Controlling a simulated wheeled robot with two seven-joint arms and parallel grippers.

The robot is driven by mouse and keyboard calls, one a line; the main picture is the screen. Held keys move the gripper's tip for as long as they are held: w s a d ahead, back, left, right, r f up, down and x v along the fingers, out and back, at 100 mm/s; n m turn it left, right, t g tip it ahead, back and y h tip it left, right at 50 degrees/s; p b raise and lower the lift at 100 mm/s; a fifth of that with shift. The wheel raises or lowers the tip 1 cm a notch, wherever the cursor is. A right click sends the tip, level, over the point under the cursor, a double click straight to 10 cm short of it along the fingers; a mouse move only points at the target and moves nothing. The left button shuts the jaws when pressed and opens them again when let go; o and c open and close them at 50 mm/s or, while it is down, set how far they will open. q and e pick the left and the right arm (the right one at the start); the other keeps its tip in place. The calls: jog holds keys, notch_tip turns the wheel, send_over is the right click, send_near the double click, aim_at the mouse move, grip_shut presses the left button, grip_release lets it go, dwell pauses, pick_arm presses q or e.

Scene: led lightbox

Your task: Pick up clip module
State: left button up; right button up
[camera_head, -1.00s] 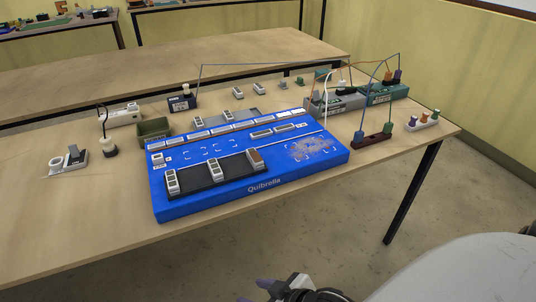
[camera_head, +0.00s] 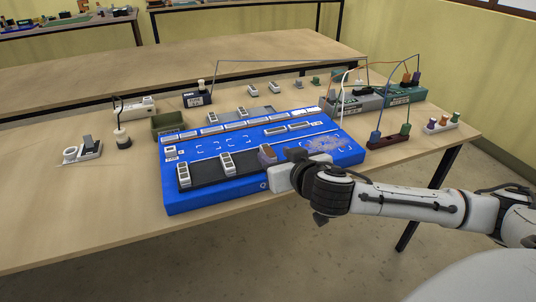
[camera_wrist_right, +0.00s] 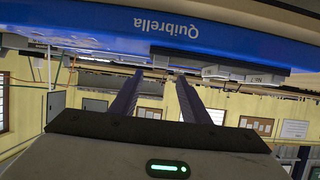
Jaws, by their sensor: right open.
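I cannot tell which piece is the clip module. My left gripper is out of view.
A dark red block (camera_head: 388,141) with wired plugs and grey and green boxes (camera_head: 402,93) stand right of the board. A small green bin (camera_head: 167,124) is at the left. More small modules (camera_head: 275,87) lie behind. The table's front left is clear.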

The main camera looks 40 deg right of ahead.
aim_at(268, 149)
jog(key=shift+x, duration=2.65)
jog(key=shift+d, duration=0.1)
grip_shut()
notch_tip(268, 149, up, 9)
jog(key=shift+r+p, duration=0.1)
jog(key=shift+p, duration=0.6)
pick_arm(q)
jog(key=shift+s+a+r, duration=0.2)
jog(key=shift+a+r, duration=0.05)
pick_arm(e)
jog(key=shift+r, duration=0.4)
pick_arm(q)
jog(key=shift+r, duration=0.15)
pick_arm(e)
jog(key=shift+r, duration=0.1)
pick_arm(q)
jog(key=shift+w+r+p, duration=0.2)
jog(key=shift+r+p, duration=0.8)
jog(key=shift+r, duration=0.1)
pick_arm(e)
jog(key=shift+r, duration=0.85)
